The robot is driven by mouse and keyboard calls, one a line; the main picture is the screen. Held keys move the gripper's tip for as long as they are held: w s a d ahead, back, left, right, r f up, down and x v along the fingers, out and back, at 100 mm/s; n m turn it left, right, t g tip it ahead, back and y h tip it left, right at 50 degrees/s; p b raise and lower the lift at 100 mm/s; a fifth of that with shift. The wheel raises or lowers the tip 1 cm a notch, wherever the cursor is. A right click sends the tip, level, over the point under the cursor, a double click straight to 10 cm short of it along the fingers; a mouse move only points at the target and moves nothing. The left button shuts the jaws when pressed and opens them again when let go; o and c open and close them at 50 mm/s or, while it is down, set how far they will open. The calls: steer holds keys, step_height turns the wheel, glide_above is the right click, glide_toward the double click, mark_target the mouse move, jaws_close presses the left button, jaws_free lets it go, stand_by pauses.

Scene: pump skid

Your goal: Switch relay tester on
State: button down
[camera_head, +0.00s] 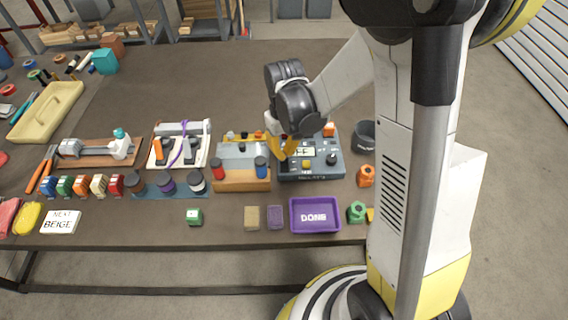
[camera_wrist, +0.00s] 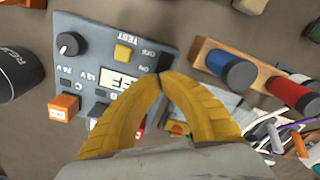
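The relay tester (camera_head: 325,171) is a blue-grey box on the table. It also shows upside down in the wrist view (camera_wrist: 83,30), with a lit display (camera_wrist: 122,82), a yellow TEST button (camera_wrist: 123,52), a black knob (camera_wrist: 70,44) and ON/OFF lettering. An orange relay-like block (camera_wrist: 64,106) sits at its edge. My gripper (camera_head: 284,154) is over the tester's left side. In the wrist view its yellow fingers (camera_wrist: 160,77) come together at the tips beside the ON/OFF lettering. They look shut with nothing clearly held. The switch lever is hidden or too small to read.
A wooden stand (camera_head: 241,184) with red and blue cylinders is close left of the tester. A dark cup (camera_head: 364,135) and an orange part (camera_head: 366,175) are at its right. A purple DONE tray (camera_head: 315,228) is in front.

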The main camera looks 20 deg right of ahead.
mark_target(284, 160)
steer(key=shift+f+b, duration=1.15)
steer(key=shift+f, duration=0.2)
stand_by(0.4)
steer(key=shift+r, duration=0.1)
steer(key=shift+r+p, duration=2.5)
steer(key=shift+r, duration=0.95)
steer(key=shift+r, duration=0.1)
steer(key=s+r+m+t, duration=0.2)
steer(key=s+r+t, duration=0.5)
steer(key=s+r, duration=0.5)
step_height(284, 160, up, 4)
steer(key=shift+s+f, duration=0.1)
steer(key=shift+s, duration=0.25)
